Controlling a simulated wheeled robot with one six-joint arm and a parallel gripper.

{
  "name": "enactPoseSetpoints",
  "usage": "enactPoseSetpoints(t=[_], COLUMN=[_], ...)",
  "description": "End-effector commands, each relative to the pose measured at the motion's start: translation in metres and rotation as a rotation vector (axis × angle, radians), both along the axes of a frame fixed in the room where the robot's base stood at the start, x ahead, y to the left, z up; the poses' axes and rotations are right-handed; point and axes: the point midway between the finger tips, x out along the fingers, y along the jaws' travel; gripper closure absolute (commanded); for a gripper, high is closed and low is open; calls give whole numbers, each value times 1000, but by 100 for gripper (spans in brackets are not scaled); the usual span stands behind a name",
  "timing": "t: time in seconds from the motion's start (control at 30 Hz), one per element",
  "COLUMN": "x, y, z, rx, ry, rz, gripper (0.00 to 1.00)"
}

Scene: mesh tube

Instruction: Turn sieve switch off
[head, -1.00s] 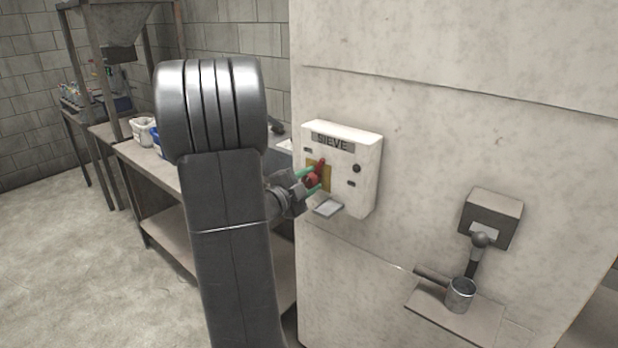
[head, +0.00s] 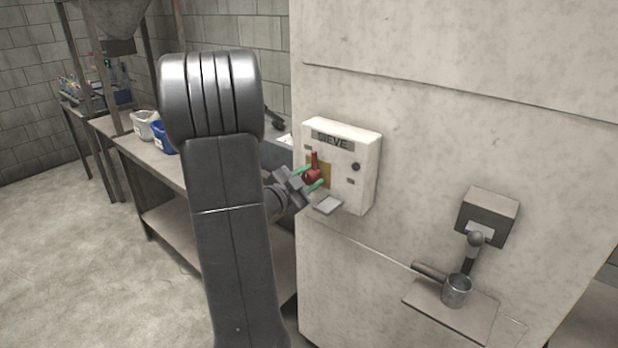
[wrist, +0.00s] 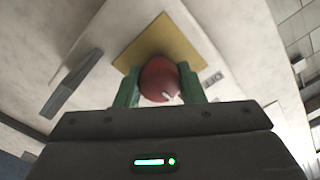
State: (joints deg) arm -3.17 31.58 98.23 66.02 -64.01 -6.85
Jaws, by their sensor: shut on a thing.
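The white sieve switch box (head: 362,190) is on the pale wall panel, with a "SIEVE" label on top. Its red switch handle (head: 313,173) sits on a yellow plate (head: 326,172) and its lever points upward. My gripper (head: 309,177) has green fingers on either side of the red handle. In the wrist view my gripper (wrist: 160,90) is shut on the rounded red knob (wrist: 161,78), with the yellow plate (wrist: 165,38) behind it. The lever's lower part is partly hidden by the fingers.
A workbench (head: 150,175) with white and blue buckets (head: 163,137) is behind my arm.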

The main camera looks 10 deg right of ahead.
Motion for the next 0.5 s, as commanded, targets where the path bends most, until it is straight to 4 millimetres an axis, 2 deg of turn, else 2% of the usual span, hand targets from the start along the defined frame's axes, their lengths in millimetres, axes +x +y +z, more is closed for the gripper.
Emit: enactPoseSetpoints(t=[0.23,0.27,0.33,0.37,0.5], x=[0,0,0,0,0], y=[0,0,0,0,0], z=[-1,-1,-1,-1,-1], rx=[-1,-1,-1,-1,0], ry=[3,3,3,2,1], rz=[1,1,1,1,1], gripper=[87,61,47,43,43])
